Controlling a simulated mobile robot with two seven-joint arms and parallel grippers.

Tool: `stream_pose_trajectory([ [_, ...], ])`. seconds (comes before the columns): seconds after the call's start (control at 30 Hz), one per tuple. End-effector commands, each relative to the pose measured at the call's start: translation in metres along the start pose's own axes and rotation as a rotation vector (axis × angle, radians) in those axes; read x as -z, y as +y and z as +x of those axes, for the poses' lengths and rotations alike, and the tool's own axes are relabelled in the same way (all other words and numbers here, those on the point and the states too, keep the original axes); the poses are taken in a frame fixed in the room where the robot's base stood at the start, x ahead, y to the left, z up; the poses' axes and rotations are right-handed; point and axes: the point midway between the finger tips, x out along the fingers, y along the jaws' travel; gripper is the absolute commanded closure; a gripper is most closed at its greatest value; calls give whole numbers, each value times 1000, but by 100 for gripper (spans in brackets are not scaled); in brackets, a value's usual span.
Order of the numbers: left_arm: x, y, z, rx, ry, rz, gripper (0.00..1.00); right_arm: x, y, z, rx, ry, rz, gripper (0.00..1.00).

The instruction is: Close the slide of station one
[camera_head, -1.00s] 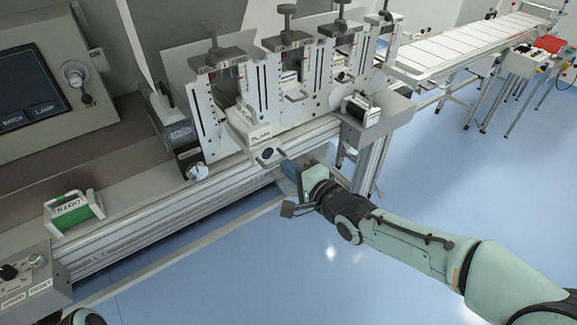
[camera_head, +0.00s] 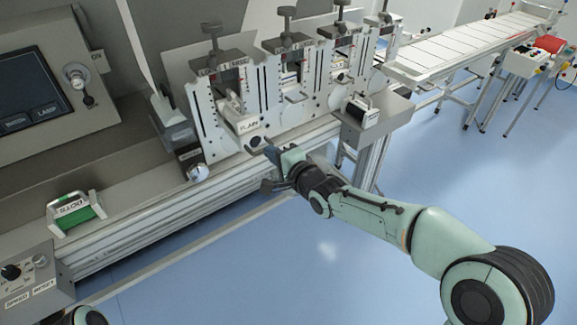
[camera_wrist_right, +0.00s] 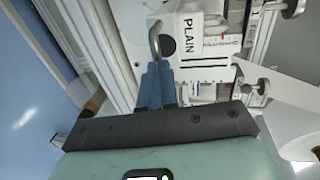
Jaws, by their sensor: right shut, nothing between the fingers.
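The slide of station one, the leftmost of the stations in the head view, carries a white block marked PLAIN (camera_head: 247,126). The block sits mostly back in the station's opening, with its labelled front end at the front plates. A dark round knob (camera_head: 254,141) shows at the slide's front. My right gripper (camera_head: 272,149) is shut and empty, its blue fingers pointing at this front end. In the wrist view the fingertips (camera_wrist_right: 157,78) are at the grey handle (camera_wrist_right: 155,38) beside the dark knob; whether they touch is unclear. My left gripper is out of view.
Several similar stations stand in a row to the right, with top screws. A black-and-white cassette (camera_head: 361,112) sits on a side shelf. A green block marked DOTS (camera_head: 76,212) lies on the left ledge. Open blue floor lies in front of the machine.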

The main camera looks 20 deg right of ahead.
Motion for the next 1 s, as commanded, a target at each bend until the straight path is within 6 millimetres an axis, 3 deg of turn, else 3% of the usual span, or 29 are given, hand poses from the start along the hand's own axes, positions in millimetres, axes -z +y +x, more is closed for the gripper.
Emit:
stream_pose_trajectory([
  [0.2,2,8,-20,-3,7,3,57,1,-12,56,-2,0,2,100],
  [0.5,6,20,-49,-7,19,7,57,1,-26,112,1,0,2,100],
  [0.7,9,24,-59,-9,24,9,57,1,-28,132,0,0,1,100],
  [1.0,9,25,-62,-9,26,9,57,0,-28,139,2,0,0,100],
])
